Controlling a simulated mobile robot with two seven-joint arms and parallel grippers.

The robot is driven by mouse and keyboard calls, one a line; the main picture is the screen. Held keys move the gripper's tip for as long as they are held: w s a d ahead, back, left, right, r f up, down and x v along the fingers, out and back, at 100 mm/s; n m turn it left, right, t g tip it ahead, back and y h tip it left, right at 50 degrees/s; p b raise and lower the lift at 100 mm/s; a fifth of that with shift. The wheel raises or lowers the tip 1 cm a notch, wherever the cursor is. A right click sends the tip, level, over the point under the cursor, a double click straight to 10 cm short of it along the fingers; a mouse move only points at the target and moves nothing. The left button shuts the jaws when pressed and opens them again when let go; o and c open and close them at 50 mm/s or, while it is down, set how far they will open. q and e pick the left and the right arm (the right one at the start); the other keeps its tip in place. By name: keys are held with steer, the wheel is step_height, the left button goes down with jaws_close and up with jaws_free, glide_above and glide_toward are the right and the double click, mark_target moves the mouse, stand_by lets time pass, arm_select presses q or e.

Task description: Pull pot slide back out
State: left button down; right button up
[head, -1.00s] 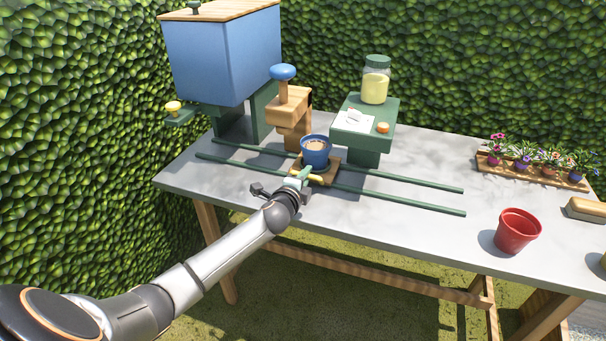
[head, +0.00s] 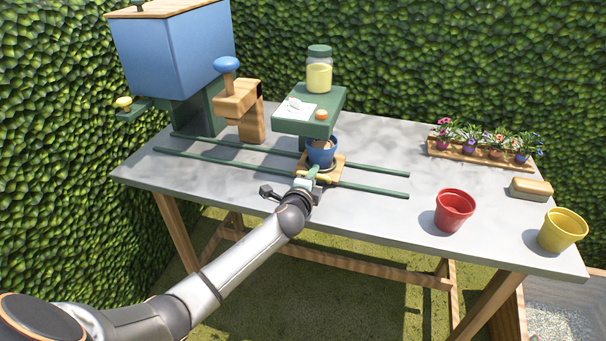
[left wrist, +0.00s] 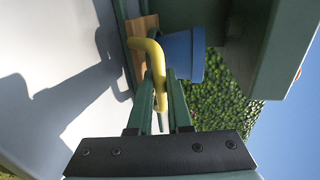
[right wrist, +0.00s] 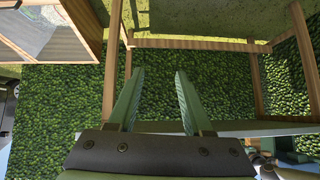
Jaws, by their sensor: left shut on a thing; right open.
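The pot slide (head: 338,165) is a small wooden carriage on two green rails (head: 232,171). It stands in front of the green seed stand (head: 300,124). A blue pot with brown soil (head: 320,152) stands upright on it. My left gripper (head: 312,174) is shut on the slide's yellow handle (left wrist: 154,62), which the left wrist view shows as a curved bar between the fingers. The blue pot also shows there (left wrist: 182,55), just beyond the handle. My right gripper (right wrist: 158,100) is open and empty, seen only in its own wrist view, facing grass and hedge.
A blue hopper (head: 178,55) and a wooden press with a blue knob (head: 240,100) stand on the left. A red pot (head: 454,212), a yellow pot (head: 563,231), a brush (head: 530,189) and a flower tray (head: 470,157) are on the right. The rails are clear on both sides.

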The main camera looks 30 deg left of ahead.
arm_select(q)
steer(key=d, duration=0.2)
steer(key=w+d+b, duration=0.1)
steer(key=d, duration=0.4)
steer(key=shift+w+d+f, duration=0.15)
steer(key=shift+w, duration=0.2)
steer(key=d+b, duration=0.1)
steer(key=d, duration=0.2)
steer(key=w+d+b, duration=0.1)
steer(key=d, duration=0.2)
steer(key=w+d+b, duration=0.1)
steer(key=d, duration=0.2)
steer(key=shift+w+d+b, duration=0.15)
steer(key=shift+d+b, duration=0.25)
steer(key=shift+w+d, duration=0.1)
steer(key=shift+d, duration=0.2)
arm_select(e)
steer(key=f, duration=0.1)
steer(key=w+a+f, duration=0.1)
steer(key=shift+w+a+f, duration=0.1)
steer(key=shift+w+f, duration=0.05)
steer(key=shift+f, duration=0.15)
arm_select(q)
steer(key=shift+d+r, duration=0.1)
steer(key=shift+r, duration=0.1)
arm_select(e)
steer(key=shift+s+f, duration=0.1)
steer(key=shift+s, duration=0.15)
